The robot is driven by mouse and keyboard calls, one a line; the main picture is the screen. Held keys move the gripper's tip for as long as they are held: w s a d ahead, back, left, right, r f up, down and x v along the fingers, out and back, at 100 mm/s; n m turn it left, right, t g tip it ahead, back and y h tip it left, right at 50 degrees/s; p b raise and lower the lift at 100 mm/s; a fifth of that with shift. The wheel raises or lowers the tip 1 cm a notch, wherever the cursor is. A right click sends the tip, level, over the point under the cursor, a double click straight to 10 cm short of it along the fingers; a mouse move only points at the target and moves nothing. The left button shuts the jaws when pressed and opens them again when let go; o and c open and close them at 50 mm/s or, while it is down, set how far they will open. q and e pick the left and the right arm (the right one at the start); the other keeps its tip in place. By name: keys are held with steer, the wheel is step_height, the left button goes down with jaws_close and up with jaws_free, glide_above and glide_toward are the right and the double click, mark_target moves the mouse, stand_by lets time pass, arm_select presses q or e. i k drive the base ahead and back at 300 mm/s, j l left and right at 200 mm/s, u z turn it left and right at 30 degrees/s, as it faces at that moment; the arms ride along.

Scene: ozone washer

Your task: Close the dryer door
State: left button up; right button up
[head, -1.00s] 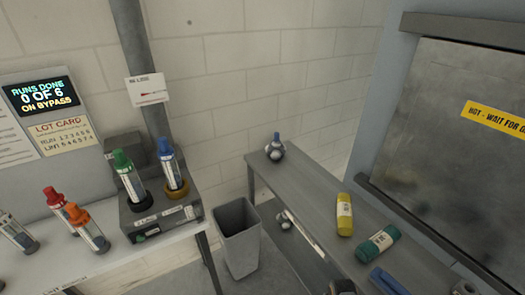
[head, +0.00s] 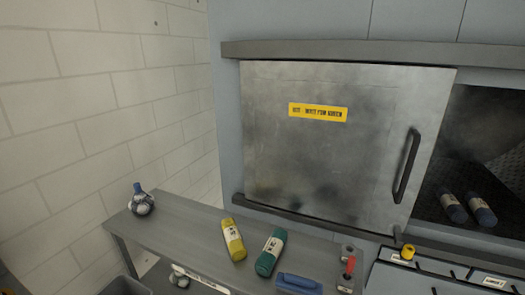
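The dryer door (head: 320,165) is a flat, scuffed metal sliding panel with a yellow label (head: 318,112) reading roughly "HOT - WAIT FOR GREEN". It hangs between an upper rail (head: 330,52) and a lower rail (head: 300,217). Its dark vertical handle (head: 407,165) is near its right edge. To the right of the door, the dark dryer opening (head: 490,130) is uncovered, so the door stands open there. Two dark bottles with pale labels (head: 454,207) lie inside on the chamber floor. Neither of my grippers shows in the head view.
A grey shelf (head: 185,235) below the door carries a round flask (head: 141,200), a yellow bottle (head: 233,239), a green bottle (head: 270,253) and a blue object (head: 298,283). A red-handled valve (head: 348,268) and a rack (head: 395,285) sit at lower right.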

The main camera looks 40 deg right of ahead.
mark_target(351, 143)
steer(key=z, duration=1.65)
